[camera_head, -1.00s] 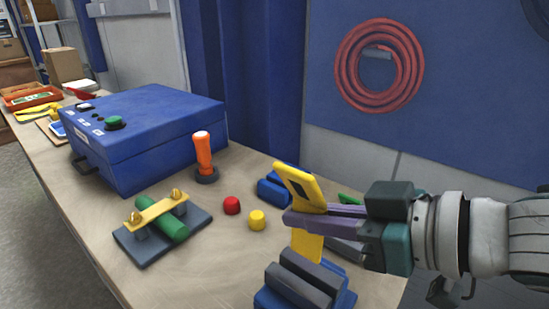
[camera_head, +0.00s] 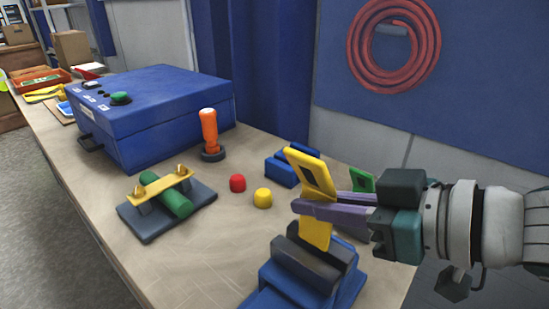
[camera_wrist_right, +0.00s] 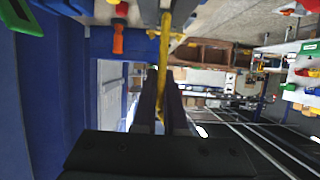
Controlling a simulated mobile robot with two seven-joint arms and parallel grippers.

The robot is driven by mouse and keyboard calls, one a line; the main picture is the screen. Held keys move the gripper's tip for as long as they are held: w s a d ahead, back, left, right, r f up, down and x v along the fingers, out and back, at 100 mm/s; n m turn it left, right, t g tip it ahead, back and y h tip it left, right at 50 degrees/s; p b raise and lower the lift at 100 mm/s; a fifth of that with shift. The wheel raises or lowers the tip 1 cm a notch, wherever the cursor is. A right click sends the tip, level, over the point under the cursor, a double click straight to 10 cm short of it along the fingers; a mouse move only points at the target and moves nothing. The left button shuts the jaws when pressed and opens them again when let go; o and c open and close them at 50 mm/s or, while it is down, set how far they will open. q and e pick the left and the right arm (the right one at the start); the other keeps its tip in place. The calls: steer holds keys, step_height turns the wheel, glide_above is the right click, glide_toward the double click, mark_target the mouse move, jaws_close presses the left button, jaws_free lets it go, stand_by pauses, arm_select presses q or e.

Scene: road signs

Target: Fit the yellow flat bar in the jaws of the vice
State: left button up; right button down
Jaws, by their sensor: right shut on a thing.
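The yellow flat bar (camera_head: 314,234) is held upright and slightly tilted, with a dark slot in its wider upper part. My right gripper (camera_head: 306,208) is shut on its middle from the right. The vice (camera_head: 284,290) is blue with two dark grey jaws (camera_head: 306,264) and stands at the front of the bench. The bar's lower end meets the gap between the jaws; how deep it sits I cannot tell. In the right wrist view the bar (camera_wrist_right: 163,85) shows edge-on between my purple fingers (camera_wrist_right: 160,104); the vice is not clear there. My left gripper is out of view.
A blue block-like fixture (camera_head: 285,172) and a green piece (camera_head: 362,181) are behind the bar. Red (camera_head: 237,183) and yellow (camera_head: 262,198) caps, an orange-handled tool (camera_head: 210,130), a grey-based fixture (camera_head: 160,215) and a blue box (camera_head: 150,115) stand left. Bench around the caps is bare.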

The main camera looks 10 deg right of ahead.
mark_target(313, 243)
steer(key=shift+f, duration=0.15)
steer(key=shift+f+b, duration=1.8)
steer(key=shift+f, duration=0.55)
steer(key=shift+f, duration=0.25)
steer(key=c, duration=0.9)
jaws_free()
steer(key=shift+s+d, duration=0.1)
steer(key=v, duration=0.9)
steer(key=shift+s+d, duration=0.2)
steer(key=shift+r, duration=0.1)
